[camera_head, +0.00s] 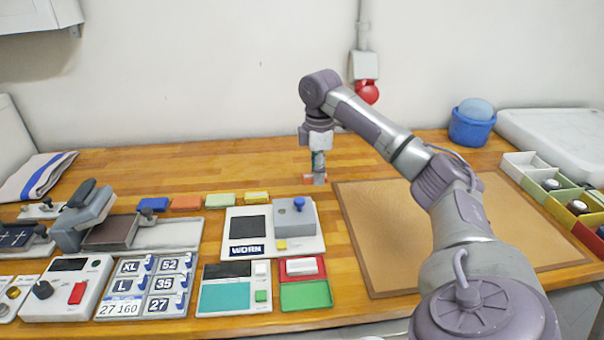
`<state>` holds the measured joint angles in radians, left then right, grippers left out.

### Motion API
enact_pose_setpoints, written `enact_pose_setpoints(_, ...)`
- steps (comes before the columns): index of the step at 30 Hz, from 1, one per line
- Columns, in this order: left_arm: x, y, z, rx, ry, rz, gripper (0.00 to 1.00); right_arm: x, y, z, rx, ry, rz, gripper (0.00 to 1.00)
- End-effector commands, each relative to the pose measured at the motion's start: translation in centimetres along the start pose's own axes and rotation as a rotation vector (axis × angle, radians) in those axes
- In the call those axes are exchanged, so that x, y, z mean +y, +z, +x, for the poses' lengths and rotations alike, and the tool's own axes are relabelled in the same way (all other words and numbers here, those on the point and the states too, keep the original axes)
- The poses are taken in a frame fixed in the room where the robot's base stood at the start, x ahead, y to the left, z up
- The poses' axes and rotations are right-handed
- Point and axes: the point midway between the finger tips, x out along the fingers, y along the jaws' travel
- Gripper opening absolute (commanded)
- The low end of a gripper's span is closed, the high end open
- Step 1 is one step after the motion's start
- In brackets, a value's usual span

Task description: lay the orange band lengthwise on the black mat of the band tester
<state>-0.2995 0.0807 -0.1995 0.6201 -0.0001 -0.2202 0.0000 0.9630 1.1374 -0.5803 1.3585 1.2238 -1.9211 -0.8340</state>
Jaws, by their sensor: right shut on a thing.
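My right gripper (318,180) is at the back middle of the wooden table, pointing down. It is shut on a small orange piece, which looks like the orange band (308,180); the fingers hide part of it. Whether it touches the table is hard to tell. The band tester (237,255) is a white plate in front of the gripper and to its left, with a WORN label. Its black mat (248,227) is bare on the left half, beside a grey block with a blue knob (298,204). My left gripper is out of view.
A row of small blue, orange (186,203), green and yellow (256,197) pieces lies behind the tester and to its left. A grey press (83,219) stands left. A brown board (385,240) lies under my right arm. The table's back strip is mostly clear.

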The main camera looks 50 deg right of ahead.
Motion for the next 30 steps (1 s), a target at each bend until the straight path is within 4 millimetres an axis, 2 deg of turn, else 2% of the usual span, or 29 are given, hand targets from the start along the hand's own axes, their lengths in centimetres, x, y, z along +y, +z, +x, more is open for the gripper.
enact_pose_setpoints(4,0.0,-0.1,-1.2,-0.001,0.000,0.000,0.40,-1.5,-0.3,-1.3,-0.006,0.007,-0.004,0.14)
enact_pose_setpoints(10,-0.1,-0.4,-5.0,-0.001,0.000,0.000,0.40,-5.7,-4.0,-2.8,-0.011,0.014,-0.009,0.14)
enact_pose_setpoints(16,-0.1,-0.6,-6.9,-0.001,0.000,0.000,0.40,-9.1,-6.5,-2.6,-0.002,0.003,-0.003,0.14)
enact_pose_setpoints(20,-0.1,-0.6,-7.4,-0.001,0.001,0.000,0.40,-9.0,-8.4,-1.5,0.002,-0.002,-0.002,0.14)
enact_pose_setpoints(30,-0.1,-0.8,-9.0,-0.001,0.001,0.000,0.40,-5.9,-15.3,3.0,0.001,0.000,0.000,0.14)
